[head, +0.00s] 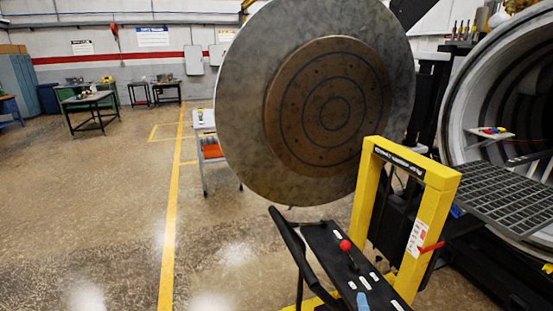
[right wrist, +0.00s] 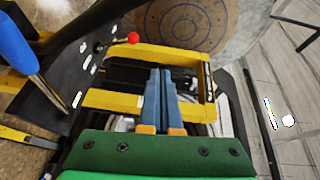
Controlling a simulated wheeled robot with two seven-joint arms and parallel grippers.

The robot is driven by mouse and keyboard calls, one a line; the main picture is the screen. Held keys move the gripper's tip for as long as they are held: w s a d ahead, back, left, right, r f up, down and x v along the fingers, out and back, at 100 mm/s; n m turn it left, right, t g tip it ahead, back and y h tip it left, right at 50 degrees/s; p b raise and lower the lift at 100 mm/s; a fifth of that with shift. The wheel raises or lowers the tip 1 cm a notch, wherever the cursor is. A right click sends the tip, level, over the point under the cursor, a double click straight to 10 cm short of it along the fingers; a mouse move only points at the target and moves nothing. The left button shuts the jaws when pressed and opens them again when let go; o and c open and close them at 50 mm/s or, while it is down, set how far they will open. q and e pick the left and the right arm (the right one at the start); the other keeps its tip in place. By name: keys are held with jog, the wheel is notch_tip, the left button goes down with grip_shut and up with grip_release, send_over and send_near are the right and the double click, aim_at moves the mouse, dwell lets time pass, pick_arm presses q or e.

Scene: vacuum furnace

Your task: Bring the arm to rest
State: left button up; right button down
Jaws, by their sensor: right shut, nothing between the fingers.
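My right gripper (right wrist: 161,72) shows in the right wrist view with its two blue-grey fingers together and nothing between them. The fingers point toward the yellow frame (right wrist: 135,54) of the lifting cart. The same yellow frame (head: 440,180) stands at the lower right of the head view. I cannot make out the right gripper clearly in the head view. My left gripper is in neither view.
A big round grey disc (head: 245,110) with a brown ringed plate (head: 330,105) fills the upper middle. The cart's black panel (head: 335,265) carries a red knob (head: 346,245) and a blue handle (head: 362,301). An open round furnace chamber (head: 455,110) stands right. Floor at left is clear.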

jog(key=s+a+f+n+g+y, duration=0.1)
jog(key=s+f+n+g, duration=0.2)
jog(key=s+n+g, duration=0.35)
jog(key=s+a+f+n+g, duration=0.1)
jog(key=s+f+n+g, duration=0.2)
jog(key=s+n, duration=0.55)
jog(key=s+a+f+n+g+y, duration=0.1)
jog(key=s+f+n+g, duration=0.2)
jog(key=s+n+g, duration=0.4)
notch_tip(320, 180, down, 18)
jog(key=s+m+t+b, duration=0.1)
jog(key=s+t+b, duration=0.1)
jog(key=b, duration=0.1)
pick_arm(q)
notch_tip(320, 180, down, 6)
jog(key=b, duration=0.3)
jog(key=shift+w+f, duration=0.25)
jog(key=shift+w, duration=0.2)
pick_arm(e)
jog(key=s+d+f+g, duration=0.2)
jog(key=s+f, duration=1.1)
jog(key=f, duration=0.2)
jog(key=shift+d+f, duration=0.2)
jog(key=shift+d, duration=0.05)
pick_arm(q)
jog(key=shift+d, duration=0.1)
